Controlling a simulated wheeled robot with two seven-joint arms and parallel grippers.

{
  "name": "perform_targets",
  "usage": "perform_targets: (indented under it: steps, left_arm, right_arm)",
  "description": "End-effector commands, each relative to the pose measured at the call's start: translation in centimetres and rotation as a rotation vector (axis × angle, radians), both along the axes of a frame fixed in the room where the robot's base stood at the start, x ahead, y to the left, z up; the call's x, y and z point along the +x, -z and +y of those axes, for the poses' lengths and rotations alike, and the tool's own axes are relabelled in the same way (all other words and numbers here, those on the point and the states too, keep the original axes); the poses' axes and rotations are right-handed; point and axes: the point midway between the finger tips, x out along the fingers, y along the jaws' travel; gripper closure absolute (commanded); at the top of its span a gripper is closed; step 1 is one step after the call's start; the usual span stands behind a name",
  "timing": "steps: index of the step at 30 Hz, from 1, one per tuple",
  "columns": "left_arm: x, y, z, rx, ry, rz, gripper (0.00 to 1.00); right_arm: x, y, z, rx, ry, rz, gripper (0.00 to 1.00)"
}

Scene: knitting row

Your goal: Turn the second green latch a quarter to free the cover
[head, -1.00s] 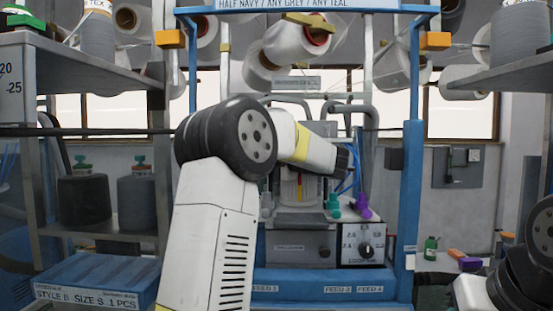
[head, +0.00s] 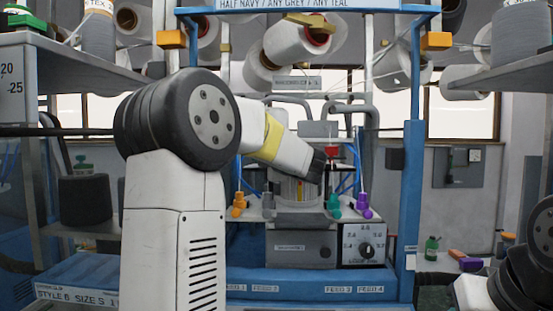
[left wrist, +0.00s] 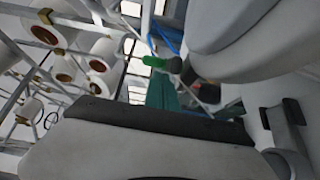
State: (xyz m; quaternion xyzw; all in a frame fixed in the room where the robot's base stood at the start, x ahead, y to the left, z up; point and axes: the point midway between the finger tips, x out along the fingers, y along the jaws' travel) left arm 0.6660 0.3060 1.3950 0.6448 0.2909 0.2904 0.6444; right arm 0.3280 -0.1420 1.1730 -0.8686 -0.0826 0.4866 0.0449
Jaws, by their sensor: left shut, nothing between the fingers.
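My left arm reaches across the head view to the machine at the middle, where its dark gripper end (head: 318,167) hangs in front of the metal cylinder (head: 297,190). The left gripper is shut and empty; its fingertips are hard to make out. In the left wrist view a small bright green piece (left wrist: 153,61) with a dark end shows beyond the gripper, above a teal shape (left wrist: 161,95). I cannot tell whether it is a latch. No green latch or cover shows clearly in the head view. The right gripper is out of view.
Orange (head: 239,204), teal (head: 334,205) and purple (head: 363,206) pieces stand on the machine's ledge. A control box with a dial (head: 365,248) is below. Blue posts (head: 411,190) frame the machine. Shelves flank it, and yarn cones (head: 298,42) hang above.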

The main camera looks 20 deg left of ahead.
Motion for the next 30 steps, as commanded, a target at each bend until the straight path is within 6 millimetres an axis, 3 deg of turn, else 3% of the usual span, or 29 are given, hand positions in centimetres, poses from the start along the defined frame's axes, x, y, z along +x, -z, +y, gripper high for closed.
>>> perform_targets:
  steps: [11, 30]
  left_arm:
    - [0.9, 0.0, 0.6, 0.0, 0.336, 0.001, 1.0]
    - [2.3, 0.0, 0.6, -0.001, 0.329, -0.001, 1.0]
  right_arm:
    - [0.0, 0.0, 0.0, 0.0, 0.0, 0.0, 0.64]
    - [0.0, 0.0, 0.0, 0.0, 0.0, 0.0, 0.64]
